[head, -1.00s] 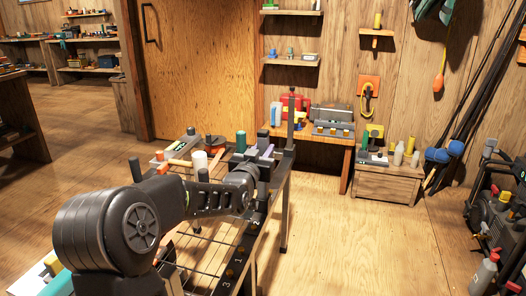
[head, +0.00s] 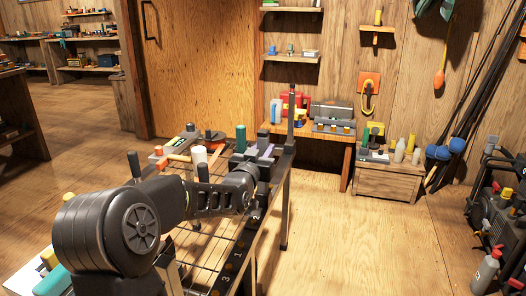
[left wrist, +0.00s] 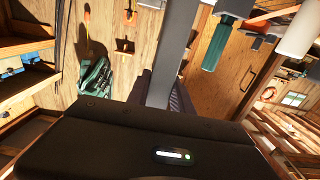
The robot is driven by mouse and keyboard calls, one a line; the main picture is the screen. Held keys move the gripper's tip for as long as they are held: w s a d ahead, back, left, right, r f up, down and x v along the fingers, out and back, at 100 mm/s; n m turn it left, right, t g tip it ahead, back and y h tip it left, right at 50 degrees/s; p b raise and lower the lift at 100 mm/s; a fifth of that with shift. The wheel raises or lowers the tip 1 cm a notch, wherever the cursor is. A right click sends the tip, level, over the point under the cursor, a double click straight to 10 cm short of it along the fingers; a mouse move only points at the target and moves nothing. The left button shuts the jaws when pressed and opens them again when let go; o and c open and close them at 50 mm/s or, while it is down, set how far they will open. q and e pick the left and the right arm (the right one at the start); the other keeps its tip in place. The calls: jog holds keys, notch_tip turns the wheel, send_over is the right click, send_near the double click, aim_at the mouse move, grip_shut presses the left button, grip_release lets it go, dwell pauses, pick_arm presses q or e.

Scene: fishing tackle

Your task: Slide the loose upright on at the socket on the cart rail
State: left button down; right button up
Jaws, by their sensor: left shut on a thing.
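My left gripper (head: 265,158) reaches over the cart to its far right corner and is shut on a grey bar, which I take for the loose upright. The upright (head: 291,108) stands out as a dark vertical post at that corner. In the left wrist view, the grey upright (left wrist: 172,50) runs up from the jaws (left wrist: 165,98). The dark cart rail (head: 240,247) runs along the cart's right side, with numbered marks and small brown fittings. The upright's lower end and the socket below it are hidden, so I cannot tell whether they touch. My right gripper is out of view.
The cart top holds a green cylinder (head: 241,138), a white cylinder (head: 200,158) and an orange-handled tool. A bench with a grey tackle box (head: 332,115) stands behind, beside a wooden crate (head: 388,182). The floor right of the cart is clear.

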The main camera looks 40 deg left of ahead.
pick_arm(q)
jog(key=shift+f+b, duration=0.3)
jog(key=shift+b, duration=0.05)
jog(key=c, duration=1.3)
grip_release()
jog(key=shift+o, duration=1.3)
jog(key=shift+f, duration=0.1)
jog(key=p+v, duration=0.1)
jog(key=v, duration=0.6)
jog(key=shift+s+d, duration=0.15)
jog(key=shift+s, duration=0.25)
